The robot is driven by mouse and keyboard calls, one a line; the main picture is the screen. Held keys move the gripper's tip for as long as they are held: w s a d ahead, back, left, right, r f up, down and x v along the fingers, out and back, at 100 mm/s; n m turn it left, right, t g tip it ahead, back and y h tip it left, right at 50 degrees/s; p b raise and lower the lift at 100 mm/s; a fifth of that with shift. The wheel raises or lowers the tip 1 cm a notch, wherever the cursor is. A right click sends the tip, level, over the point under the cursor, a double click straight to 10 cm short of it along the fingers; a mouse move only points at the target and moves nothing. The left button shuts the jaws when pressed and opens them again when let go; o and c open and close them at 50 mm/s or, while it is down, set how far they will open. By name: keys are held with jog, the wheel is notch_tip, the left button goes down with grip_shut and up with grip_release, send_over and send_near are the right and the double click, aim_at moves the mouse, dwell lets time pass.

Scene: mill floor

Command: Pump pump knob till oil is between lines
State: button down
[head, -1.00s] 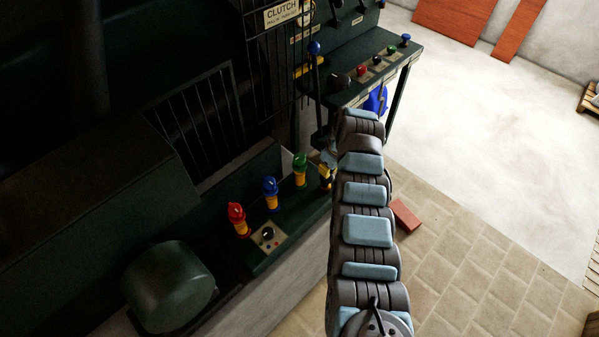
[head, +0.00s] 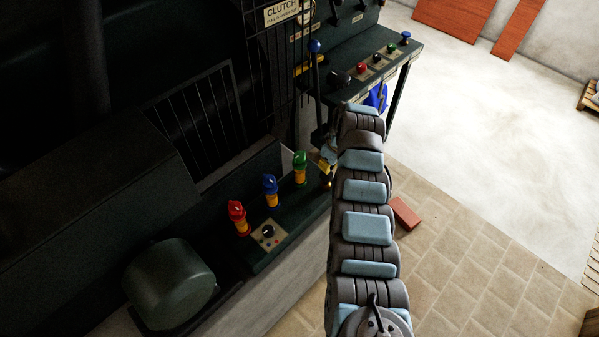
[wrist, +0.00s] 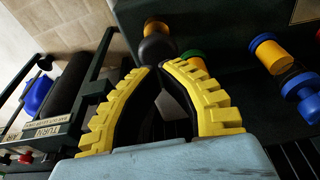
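My gripper (wrist: 159,66) has yellow ridged fingers with black inner pads; its tips come together almost touching, with no object visible between them. A dark round knob with a brass-yellow end (wrist: 157,44) lies just beyond the tips in the wrist view; I cannot tell whether they touch it. In the head view my gripper (head: 323,160) is a small yellow patch partly hidden behind my arm. A small brass-coloured round part (head: 327,184) shows just below it, at the end of the ledge. I cannot make out any oil level or lines.
Red (head: 238,216), blue (head: 271,190) and green (head: 300,167) topped fittings with yellow bands stand in a row on the dark ledge. A small dial panel (head: 268,234) sits in front. A control desk with coloured buttons (head: 362,69) and a blue-knobbed lever (head: 315,47) stand behind.

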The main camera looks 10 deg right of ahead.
aim_at(327, 176)
jog(key=shift+f+b, duration=1.7)
jog(key=shift+f, duration=0.95)
jog(key=shift+r, duration=0.15)
jog(key=shift+r+p, duration=1.45)
jog(key=shift+r, duration=1.2)
jog(key=shift+r+p, duration=0.8)
jog(key=shift+r, duration=1.7)
